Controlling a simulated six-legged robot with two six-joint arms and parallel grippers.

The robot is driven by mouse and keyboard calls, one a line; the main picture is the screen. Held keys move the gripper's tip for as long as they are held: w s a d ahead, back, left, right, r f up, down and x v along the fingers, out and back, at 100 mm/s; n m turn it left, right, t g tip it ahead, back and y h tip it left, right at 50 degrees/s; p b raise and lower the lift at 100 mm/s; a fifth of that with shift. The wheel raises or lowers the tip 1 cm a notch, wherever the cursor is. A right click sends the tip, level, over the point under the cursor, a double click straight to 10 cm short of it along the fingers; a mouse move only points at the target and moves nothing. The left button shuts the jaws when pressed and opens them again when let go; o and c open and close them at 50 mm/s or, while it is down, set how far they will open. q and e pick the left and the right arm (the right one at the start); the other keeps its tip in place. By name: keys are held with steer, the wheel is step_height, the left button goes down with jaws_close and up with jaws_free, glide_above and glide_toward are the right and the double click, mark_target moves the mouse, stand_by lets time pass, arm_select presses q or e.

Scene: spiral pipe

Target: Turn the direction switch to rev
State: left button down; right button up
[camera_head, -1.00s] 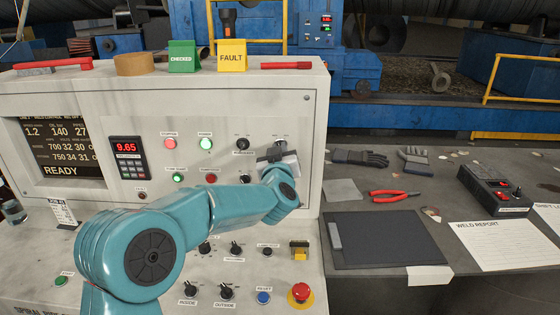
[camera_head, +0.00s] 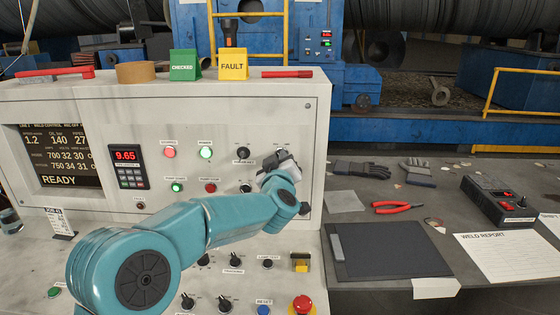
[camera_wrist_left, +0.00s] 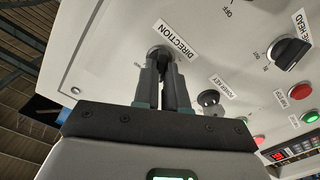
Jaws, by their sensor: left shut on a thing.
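The direction switch (camera_wrist_left: 160,54) is a knob on the upright face of the grey control panel (camera_head: 235,112), beside its DIRECTION label (camera_wrist_left: 176,38) in the left wrist view. My left gripper (camera_wrist_left: 163,66) has its two dark fingers closed on this knob, covering most of it, so where its pointer stands cannot be told. In the head view my left gripper (camera_head: 277,160) is at the panel's right side and hides the switch. The FWD or REV marks cannot be read. My right gripper is not in view.
Other knobs sit close by, including the power key switch (camera_wrist_left: 208,98) and a larger black knob (camera_wrist_left: 289,50). A red emergency button (camera_head: 302,303) is on the lower desk. The side table with a clipboard (camera_head: 388,250) lies to the right.

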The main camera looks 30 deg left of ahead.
arm_select(q)
steer(key=c, duration=1.2)
jaws_free()
steer(key=shift+w, duration=0.1)
steer(key=b+v, duration=0.2)
steer(key=v, duration=1.4)
steer(key=shift+d, duration=0.15)
